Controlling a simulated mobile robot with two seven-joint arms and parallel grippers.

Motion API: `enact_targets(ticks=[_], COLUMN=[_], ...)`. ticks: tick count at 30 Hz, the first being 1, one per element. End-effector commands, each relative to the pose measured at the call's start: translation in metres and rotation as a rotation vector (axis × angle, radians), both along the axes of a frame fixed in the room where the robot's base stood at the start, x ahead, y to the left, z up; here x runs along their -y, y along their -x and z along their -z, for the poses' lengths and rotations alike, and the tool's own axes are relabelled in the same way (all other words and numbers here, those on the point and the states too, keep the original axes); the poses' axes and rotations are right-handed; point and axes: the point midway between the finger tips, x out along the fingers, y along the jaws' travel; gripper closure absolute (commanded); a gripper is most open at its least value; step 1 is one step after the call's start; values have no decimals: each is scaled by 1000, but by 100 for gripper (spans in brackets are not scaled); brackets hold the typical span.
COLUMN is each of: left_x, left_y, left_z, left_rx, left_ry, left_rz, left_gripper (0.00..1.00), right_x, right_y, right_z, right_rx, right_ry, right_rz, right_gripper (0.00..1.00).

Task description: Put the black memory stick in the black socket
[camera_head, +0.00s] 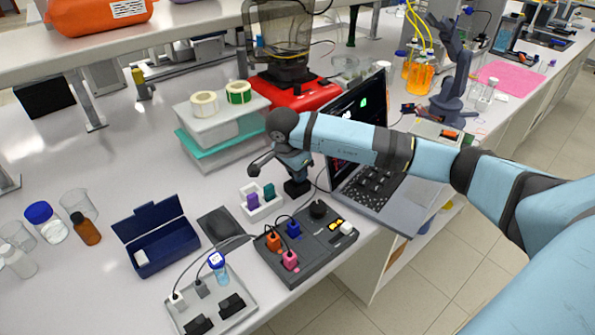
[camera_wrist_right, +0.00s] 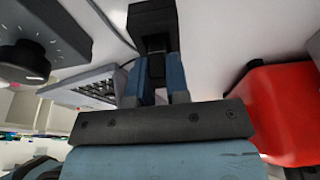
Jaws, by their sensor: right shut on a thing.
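My right gripper (camera_head: 296,172) is shut on the black memory stick (camera_head: 297,187). It holds the stick beside the laptop, behind the dark control panel (camera_head: 318,258). In the right wrist view the black stick (camera_wrist_right: 152,22) sticks out beyond the blue fingers of my right gripper (camera_wrist_right: 157,68). Whether the stick touches the table is unclear. I cannot pick out the black socket with certainty; the panel carries a black knob (camera_head: 318,210) and orange, blue and pink plugs. My left gripper is not in view.
A white holder (camera_head: 265,211) with purple and teal sticks stands left of the gripper. The open laptop (camera_head: 385,205) is close on the right. A red-based machine (camera_head: 300,92) stands behind. A grey tray (camera_head: 240,292) with cables lies in front. A blue box (camera_head: 165,260) is further left.

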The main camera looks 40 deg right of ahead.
Motion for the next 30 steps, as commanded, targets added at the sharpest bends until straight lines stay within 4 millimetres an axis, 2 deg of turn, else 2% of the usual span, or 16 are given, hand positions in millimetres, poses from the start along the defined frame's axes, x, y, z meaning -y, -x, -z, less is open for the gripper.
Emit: enact_targets(ticks=[7,8,9,12,20,23,26,30], left_x=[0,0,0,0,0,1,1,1], left_y=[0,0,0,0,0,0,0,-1], left_z=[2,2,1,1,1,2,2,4], left_rx=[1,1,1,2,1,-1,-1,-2], left_ry=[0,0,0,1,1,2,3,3], left_rz=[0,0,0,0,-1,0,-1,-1], left_gripper=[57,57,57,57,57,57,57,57], right_x=[0,0,0,0,0,-2,-5,-13], right_y=[0,0,0,0,0,0,-1,0], right_z=[2,2,2,2,2,-4,-18,-48], right_rx=[0,0,0,0,0,2,3,6], right_ry=[0,0,0,0,0,-1,0,0], right_rz=[0,0,0,0,0,-1,0,-2], right_gripper=[100,82,73,54,54,54,54,54])
